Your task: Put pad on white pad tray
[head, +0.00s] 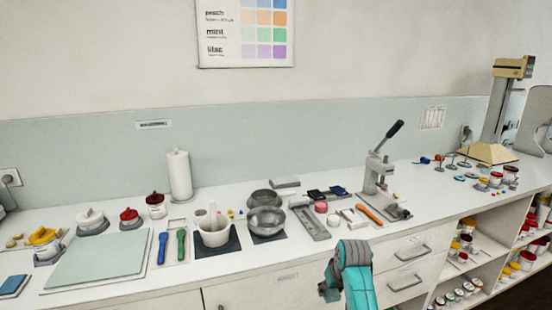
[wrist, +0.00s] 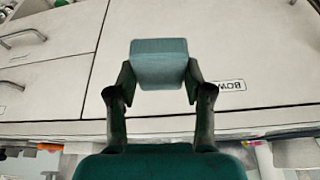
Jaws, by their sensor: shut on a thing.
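My gripper (wrist: 160,78) is shut on a blue-grey pad (wrist: 159,56), which sits between its two fingertips in the wrist view. The pad is held in front of the white cabinet fronts, clear of the counter. In the head view my gripper (head: 328,289) is low, in front of the counter's edge, and the pad cannot be made out there. I cannot tell for sure which thing is the white pad tray. A small pale frame (head: 177,224) lies in front of the paper roll, and dark pads (head: 318,194) lie left of the lever press.
The white counter (head: 240,190) is crowded. A pale green mat (head: 98,259), a white mortar (head: 214,237), metal bowls (head: 266,221) and a lever press (head: 381,176) stand on it. Drawers (head: 400,251) and open shelves lie below. A blue pad (head: 12,286) lies far left.

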